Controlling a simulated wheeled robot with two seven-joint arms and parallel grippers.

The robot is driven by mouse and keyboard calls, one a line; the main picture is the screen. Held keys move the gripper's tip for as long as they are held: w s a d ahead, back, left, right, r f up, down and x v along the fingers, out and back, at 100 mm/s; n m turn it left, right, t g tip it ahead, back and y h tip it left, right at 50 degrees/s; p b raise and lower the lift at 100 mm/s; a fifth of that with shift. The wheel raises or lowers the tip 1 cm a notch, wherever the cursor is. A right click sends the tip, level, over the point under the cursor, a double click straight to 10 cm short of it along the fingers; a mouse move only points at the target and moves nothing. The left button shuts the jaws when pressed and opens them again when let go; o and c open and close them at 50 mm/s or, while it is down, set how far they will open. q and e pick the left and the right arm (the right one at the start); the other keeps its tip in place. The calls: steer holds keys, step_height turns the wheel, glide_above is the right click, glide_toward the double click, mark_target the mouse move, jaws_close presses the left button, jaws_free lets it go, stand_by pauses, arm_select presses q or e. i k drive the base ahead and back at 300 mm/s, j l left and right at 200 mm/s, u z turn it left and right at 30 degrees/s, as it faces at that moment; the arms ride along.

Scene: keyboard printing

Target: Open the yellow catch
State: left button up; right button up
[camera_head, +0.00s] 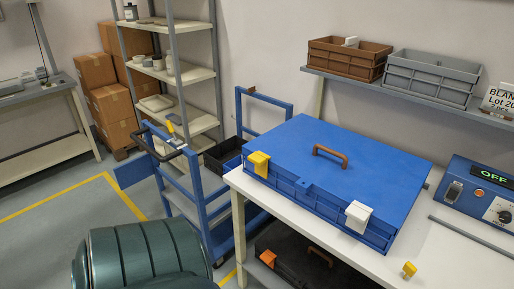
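A large blue case (350,139) lies with its lid down on the white table. The yellow catch (258,164) is at the left end of its front edge. It overlaps the lid's rim and hangs down the front side, so it looks fastened. A white catch (358,215) sits in a similar way at the right end of the front edge. A brown handle (330,155) is on top of the lid. Neither of my grippers is in view, and nothing touches the yellow catch.
A small yellow piece (409,269) lies on the table (455,250) at the front right. A blue control box (484,195) reading OFF stands at the right. A blue cart (205,195) stands left of the table. A dark case (300,262) with an orange catch is below.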

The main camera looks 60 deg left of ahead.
mark_target(259, 160)
steer(key=u, duration=1.9)
